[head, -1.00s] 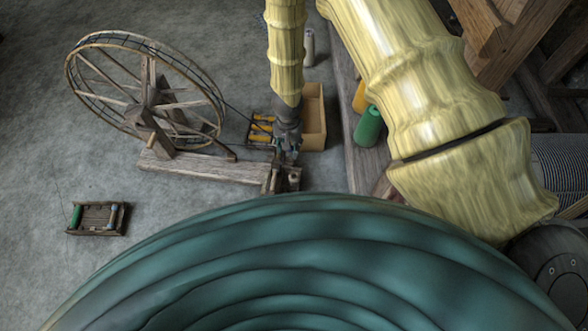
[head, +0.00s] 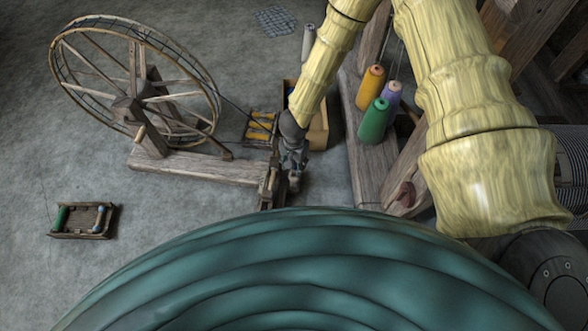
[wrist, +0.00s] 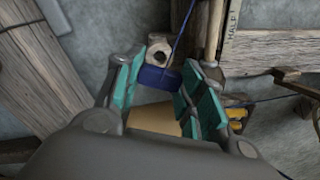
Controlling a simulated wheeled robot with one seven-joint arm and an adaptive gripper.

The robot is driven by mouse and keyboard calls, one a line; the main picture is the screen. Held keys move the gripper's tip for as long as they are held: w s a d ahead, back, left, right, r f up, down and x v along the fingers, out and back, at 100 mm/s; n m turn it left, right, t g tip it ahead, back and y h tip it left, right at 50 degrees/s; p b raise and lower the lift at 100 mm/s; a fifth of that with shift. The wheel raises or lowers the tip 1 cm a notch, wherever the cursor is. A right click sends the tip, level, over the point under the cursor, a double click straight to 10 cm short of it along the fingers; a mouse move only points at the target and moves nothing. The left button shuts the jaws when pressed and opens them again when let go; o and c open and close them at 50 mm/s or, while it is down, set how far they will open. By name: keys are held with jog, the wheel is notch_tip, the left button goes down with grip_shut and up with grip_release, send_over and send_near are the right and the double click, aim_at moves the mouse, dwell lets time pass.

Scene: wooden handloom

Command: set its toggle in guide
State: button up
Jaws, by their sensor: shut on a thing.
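My gripper (wrist: 158,92) has teal-padded fingers, shut on a dark blue toggle (wrist: 155,78). The toggle lies across between the fingertips, and a blue cord (wrist: 181,35) runs up from it. A pale wooden piece with a round hole (wrist: 158,48), which looks like the guide, is just beyond the toggle. I cannot tell whether they touch. In the head view my gripper (head: 295,165) is low beside the end of the spinning wheel's base (head: 195,169); the toggle is too small to make out there.
The spinning wheel (head: 135,85) stands left of my gripper. A wooden box (head: 318,130) and a tray with yellow bobbins (head: 260,128) are close behind. Yellow, purple and green (head: 375,120) thread cones stand on a beam at right. A small tray (head: 84,221) lies on open floor at left.

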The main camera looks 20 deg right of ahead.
jog(key=shift+f, duration=0.45)
notch_tip(320, 180, down, 3)
jog(key=b, duration=0.3)
jog(key=shift+r, duration=0.2)
jog(key=shift+f, duration=0.9)
jog(key=o, duration=0.8)
jog(key=shift+c, duration=0.2)
jog(key=shift+r, duration=0.15)
jog(key=shift+r, duration=5.9)
